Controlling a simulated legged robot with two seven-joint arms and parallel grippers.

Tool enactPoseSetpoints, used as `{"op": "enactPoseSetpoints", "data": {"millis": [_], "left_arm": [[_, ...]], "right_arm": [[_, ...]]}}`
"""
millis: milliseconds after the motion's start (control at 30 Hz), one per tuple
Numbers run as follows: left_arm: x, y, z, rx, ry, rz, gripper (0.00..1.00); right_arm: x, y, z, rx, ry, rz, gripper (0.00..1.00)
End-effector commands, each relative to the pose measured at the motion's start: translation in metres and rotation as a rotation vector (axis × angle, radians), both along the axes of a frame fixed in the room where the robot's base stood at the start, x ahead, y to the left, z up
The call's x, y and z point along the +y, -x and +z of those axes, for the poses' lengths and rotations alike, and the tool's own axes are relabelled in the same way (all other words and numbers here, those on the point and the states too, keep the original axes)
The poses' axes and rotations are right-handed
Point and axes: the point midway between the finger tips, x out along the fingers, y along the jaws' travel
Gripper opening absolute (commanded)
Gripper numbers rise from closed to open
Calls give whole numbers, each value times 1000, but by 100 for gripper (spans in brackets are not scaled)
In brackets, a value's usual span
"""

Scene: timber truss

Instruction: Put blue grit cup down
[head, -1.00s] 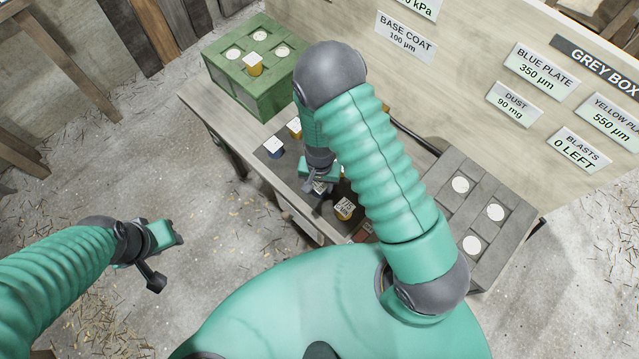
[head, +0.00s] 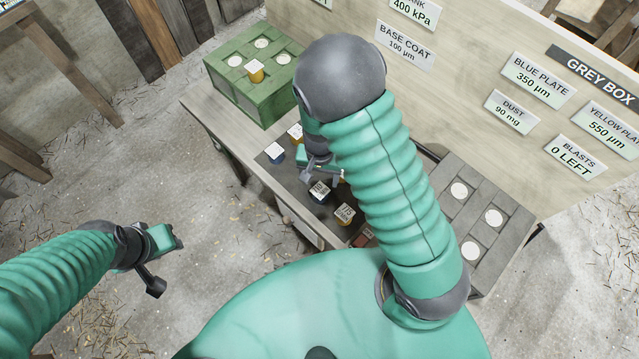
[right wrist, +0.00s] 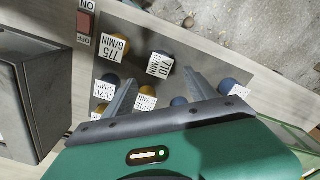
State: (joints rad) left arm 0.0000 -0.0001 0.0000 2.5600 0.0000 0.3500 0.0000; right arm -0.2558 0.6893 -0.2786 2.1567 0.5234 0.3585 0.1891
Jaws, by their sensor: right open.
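A blue grit cup (head: 319,194) with a white top label stands upright on the dark grey worktop; in the right wrist view the cup (right wrist: 160,64) reads 770 G/MIN. My right gripper (head: 322,176) is open and empty just behind and above it, its fingers in the right wrist view (right wrist: 160,76) spread apart and pointing toward the cup without clasping it. My left gripper (head: 160,262) hangs over the floor at the left, clear of the bench; its jaws are too unclear to tell.
A yellow cup (head: 345,212) stands close in front, and another blue cup (head: 275,153) is farther left. Several more cups crowd around the fingers in the wrist view. A green box (head: 240,87) and a grey box (head: 452,222) with round white spots flank them. A red switch (right wrist: 84,22) is nearby.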

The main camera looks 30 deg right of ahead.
Motion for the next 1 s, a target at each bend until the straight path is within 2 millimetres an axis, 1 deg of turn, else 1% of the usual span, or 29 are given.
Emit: {"op": "enactPoseSetpoints", "data": {"millis": [33,167,267,400,500,533,600,667,1000], "left_arm": [[0,0,3,0,0,0,36],[0,0,4,0,0,0,36],[0,0,4,0,0,0,36],[0,0,3,0,0,0,36],[0,0,3,0,0,0,36],[0,0,3,0,0,0,36],[0,0,3,0,0,0,36],[0,0,3,0,0,0,36],[0,0,3,0,0,0,36]], "right_arm": [[1,-1,11,-3,0,1,66],[1,0,25,-4,-3,7,66],[3,8,50,-32,-22,87,66],[5,33,103,-128,-19,348,66],[1,51,129,-190,28,524,66],[0,54,134,-202,42,563,66],[-2,59,141,-219,67,623,66],[-3,61,142,-222,76,646,66],[-3,60,142,-222,76,645,66]]}}
